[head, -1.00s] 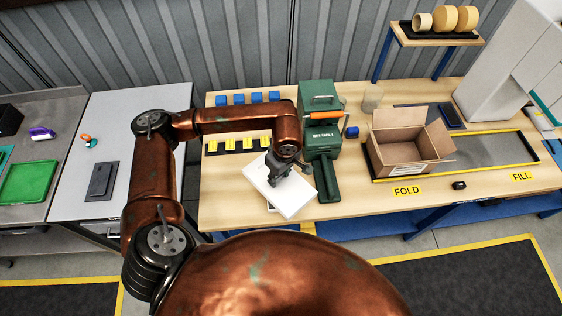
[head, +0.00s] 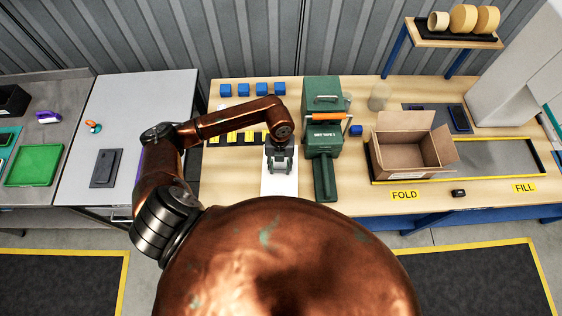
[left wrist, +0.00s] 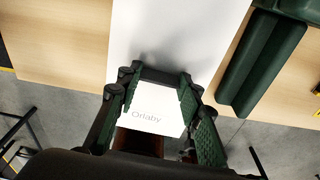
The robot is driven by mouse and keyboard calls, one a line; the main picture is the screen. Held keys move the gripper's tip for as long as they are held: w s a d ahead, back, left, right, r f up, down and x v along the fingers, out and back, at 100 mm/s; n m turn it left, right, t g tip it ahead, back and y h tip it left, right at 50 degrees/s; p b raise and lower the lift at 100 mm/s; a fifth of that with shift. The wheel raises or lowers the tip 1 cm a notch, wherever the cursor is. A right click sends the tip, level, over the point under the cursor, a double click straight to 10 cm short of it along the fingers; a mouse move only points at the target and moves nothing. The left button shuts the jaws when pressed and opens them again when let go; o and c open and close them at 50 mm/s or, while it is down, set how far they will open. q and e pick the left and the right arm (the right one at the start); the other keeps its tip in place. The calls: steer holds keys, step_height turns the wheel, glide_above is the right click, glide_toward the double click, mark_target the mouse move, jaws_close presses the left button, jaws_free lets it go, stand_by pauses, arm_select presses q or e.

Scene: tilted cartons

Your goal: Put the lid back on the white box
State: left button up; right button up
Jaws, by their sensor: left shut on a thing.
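A white panel, apparently the lid (head: 280,186), lies under my left gripper (head: 280,160) near the front edge of the wooden bench. In the left wrist view its white surface (left wrist: 168,30) runs up from between the fingers. The word "Ortaby" shows on a brighter white part (left wrist: 150,122) between the fingers. My left gripper (left wrist: 160,85) is shut on the lid from above. The white box itself cannot be told apart from the lid, so I cannot tell whether they touch. My right gripper is not in view.
A green tape machine (head: 322,140) stands just right of the white panel. Yellow pieces (head: 233,137) and several blue blocks (head: 243,90) sit behind on the left. An open brown carton (head: 408,150) stands further right. The bench's front edge is close.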

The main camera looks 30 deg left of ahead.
mark_target(279, 175)
arm_select(q)
steer(key=shift+a+f+n, duration=0.1)
steer(key=shift+f+n, duration=0.1)
steer(key=shift+n, duration=0.1)
steer(key=shift+s+a+f+b, duration=0.1)
steer(key=shift+f+b, duration=0.3)
steer(key=shift+f, duration=0.05)
steer(key=shift+f+b, duration=1.85)
steer(key=shift+f, duration=0.9)
steer(key=shift+f, duration=0.2)
steer(key=o, duration=1.1)
steer(key=shift+r, duration=0.1)
